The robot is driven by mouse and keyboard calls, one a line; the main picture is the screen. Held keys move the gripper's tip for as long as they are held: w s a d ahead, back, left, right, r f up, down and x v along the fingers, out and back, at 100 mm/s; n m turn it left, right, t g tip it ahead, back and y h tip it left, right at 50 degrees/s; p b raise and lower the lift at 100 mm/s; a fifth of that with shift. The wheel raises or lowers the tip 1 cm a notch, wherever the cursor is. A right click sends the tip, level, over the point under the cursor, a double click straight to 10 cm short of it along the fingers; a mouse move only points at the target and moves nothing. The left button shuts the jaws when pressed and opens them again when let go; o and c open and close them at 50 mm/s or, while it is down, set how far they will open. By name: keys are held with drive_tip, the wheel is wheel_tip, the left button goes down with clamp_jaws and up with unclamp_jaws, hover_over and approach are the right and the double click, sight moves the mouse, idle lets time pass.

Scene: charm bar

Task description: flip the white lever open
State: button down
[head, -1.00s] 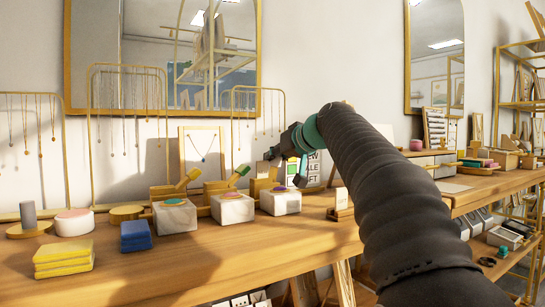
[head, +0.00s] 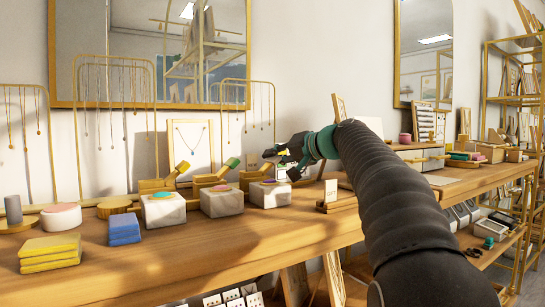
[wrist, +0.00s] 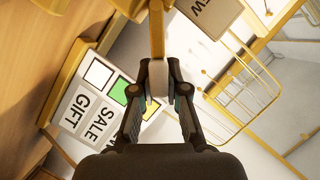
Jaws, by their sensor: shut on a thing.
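In the wrist view, my gripper (wrist: 158,88) is shut on the pale tip of the white lever (wrist: 157,72), with its brass arm (wrist: 157,32) running up from between the fingers. In the head view, my gripper (head: 284,153) is at the right-hand lever of a row of three brass levers. That lever's tip is hidden there by the fingers. The yellow-tipped lever (head: 181,169) and the green-tipped lever (head: 231,164) stand tilted up to the left of my gripper, apart from it.
White blocks with a teal disc (head: 163,212), a pink disc (head: 222,204) and a purple disc (head: 270,195) stand before the levers. A sign card (wrist: 98,105) lies close to my gripper. A small card holder (head: 338,203) stands to the right.

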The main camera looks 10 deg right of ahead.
idle(0.4)
drive_tip(key=c, duration=1.2)
unclamp_jaws()
drive_tip(key=shift+o, duration=0.2)
drive_tip(key=shift+d, duration=0.1)
drive_tip(key=v, duration=1.2)
drive_tip(key=shift+f, duration=0.1)
